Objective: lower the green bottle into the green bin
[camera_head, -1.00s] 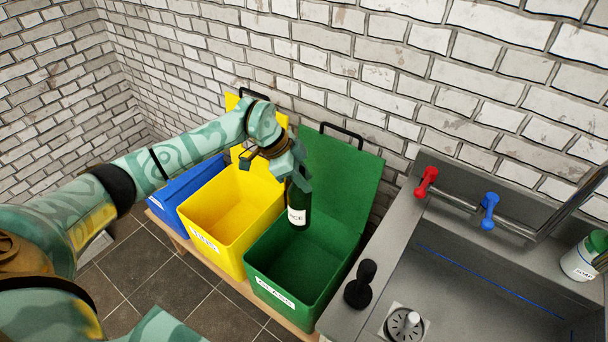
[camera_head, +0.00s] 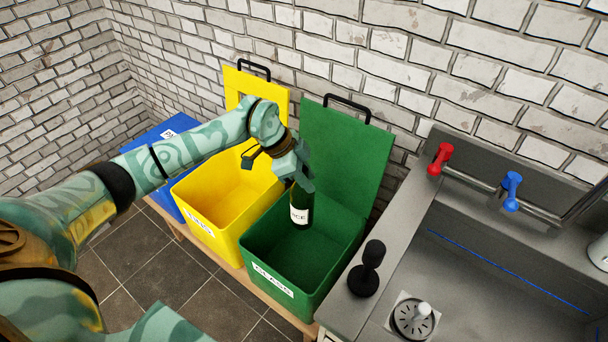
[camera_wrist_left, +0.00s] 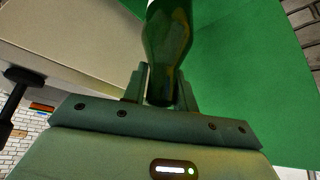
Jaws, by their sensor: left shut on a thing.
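The green bottle (camera_head: 301,207) is dark, with a white label, and hangs about upright over the open mouth of the green bin (camera_head: 266,279). The bin has a label on its front and its lid stands open against the wall. My left gripper (camera_head: 303,178) is shut on the upper part of the bottle, above the bin. In the left wrist view the bottle (camera_wrist_left: 167,45) sits between the two fingers (camera_wrist_left: 160,92), with the green lid (camera_wrist_left: 245,75) behind. The gripper hides the bottle's top in the head view. My right gripper is not in view.
The open yellow bin (camera_head: 215,232) stands left of the green one, and a blue bin (camera_head: 160,150) beyond it. At right is a grey sink (camera_head: 480,290) with red and blue taps and a black object (camera_head: 366,270) on its edge. The brick wall is close behind.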

